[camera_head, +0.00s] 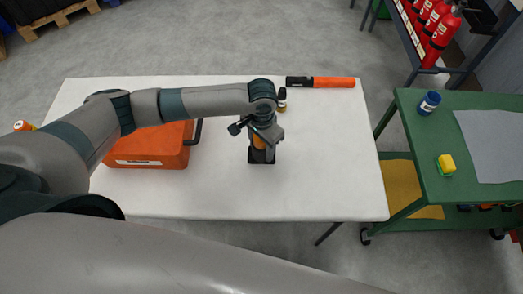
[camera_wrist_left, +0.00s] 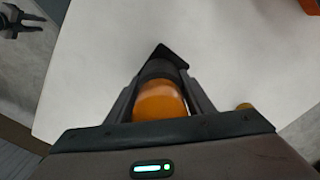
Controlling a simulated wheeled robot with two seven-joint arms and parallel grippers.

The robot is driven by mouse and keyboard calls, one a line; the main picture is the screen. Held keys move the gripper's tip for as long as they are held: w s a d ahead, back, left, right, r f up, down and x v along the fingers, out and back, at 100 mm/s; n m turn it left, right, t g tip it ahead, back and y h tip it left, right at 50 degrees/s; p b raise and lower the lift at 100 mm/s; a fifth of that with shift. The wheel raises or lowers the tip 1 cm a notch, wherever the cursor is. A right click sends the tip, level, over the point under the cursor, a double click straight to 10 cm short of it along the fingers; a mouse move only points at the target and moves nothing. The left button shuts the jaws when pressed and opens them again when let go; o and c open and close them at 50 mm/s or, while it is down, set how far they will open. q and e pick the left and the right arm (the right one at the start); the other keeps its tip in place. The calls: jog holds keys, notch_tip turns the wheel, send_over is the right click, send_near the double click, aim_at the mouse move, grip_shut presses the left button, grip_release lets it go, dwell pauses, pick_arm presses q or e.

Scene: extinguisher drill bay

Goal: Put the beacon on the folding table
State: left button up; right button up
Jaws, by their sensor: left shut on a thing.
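The beacon (camera_head: 259,144) has an orange dome and a black base. It stands upright in my left gripper (camera_head: 260,137) above the middle of the white folding table (camera_head: 320,150). In the left wrist view, the fingers are shut around the beacon (camera_wrist_left: 160,100), one on each side. I cannot tell whether its base touches the tabletop. A dark two-pronged shape at the top left of the left wrist view looks like my right gripper (camera_wrist_left: 22,20); it is small and partly cut off.
An orange case (camera_head: 150,150) lies on the table's left, partly under my arm. A green trolley (camera_head: 425,165) stands right. The table's right front is clear.

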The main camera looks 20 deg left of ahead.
pick_arm(q)
jog(key=shift+f+p, duration=0.35)
jog(key=shift+f, duration=1.1)
jog(key=shift+f, duration=0.15)
jog(key=o, duration=1.3)
jog(key=shift+o, duration=0.2)
jog(key=shift+s, duration=0.1)
notch_tip(320, 180, up, 12)
jog(key=b, duration=0.3)
